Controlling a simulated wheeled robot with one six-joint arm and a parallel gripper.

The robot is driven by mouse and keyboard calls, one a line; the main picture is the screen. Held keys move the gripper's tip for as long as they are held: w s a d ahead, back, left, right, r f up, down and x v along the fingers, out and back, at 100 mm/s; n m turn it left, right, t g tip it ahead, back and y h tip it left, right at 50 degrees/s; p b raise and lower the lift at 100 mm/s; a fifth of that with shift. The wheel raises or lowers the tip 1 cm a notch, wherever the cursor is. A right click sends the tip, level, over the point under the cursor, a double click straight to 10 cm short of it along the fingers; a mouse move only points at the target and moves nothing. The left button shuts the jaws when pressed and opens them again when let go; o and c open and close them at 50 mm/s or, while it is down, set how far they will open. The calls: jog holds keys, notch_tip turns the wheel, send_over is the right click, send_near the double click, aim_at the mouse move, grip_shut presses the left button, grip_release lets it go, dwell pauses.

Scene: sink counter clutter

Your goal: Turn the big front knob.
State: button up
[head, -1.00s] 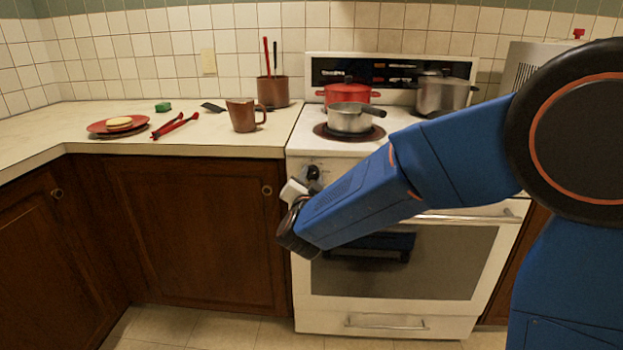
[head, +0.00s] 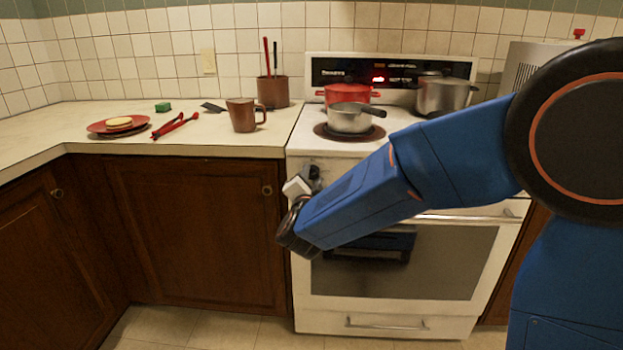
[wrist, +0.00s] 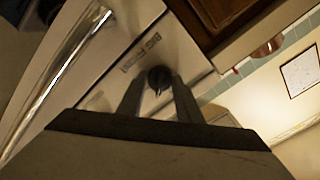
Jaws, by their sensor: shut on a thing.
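The big front knob is a dark round knob on the stove's white front panel, near its left end. It shows in the head view (head: 314,172), partly behind my gripper, and in the wrist view (wrist: 159,77) between my fingertips. My gripper (wrist: 158,90) is shut on the knob, with one finger on each side of it. In the head view my gripper (head: 308,183) reaches the panel from the front, and my blue arm hides the rest of the panel. A red light glows on the stove's back panel (head: 378,79).
A grey saucepan (head: 347,118) sits on the front left burner, a red pot (head: 345,92) behind it and a steel pot (head: 442,96) at back right. The oven handle (head: 460,219) runs below the panel. A brown mug (head: 241,115) stands on the counter.

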jog(key=o, duration=1)
jog(key=shift+o, duration=0.2)
jog(key=shift+r, duration=0.1)
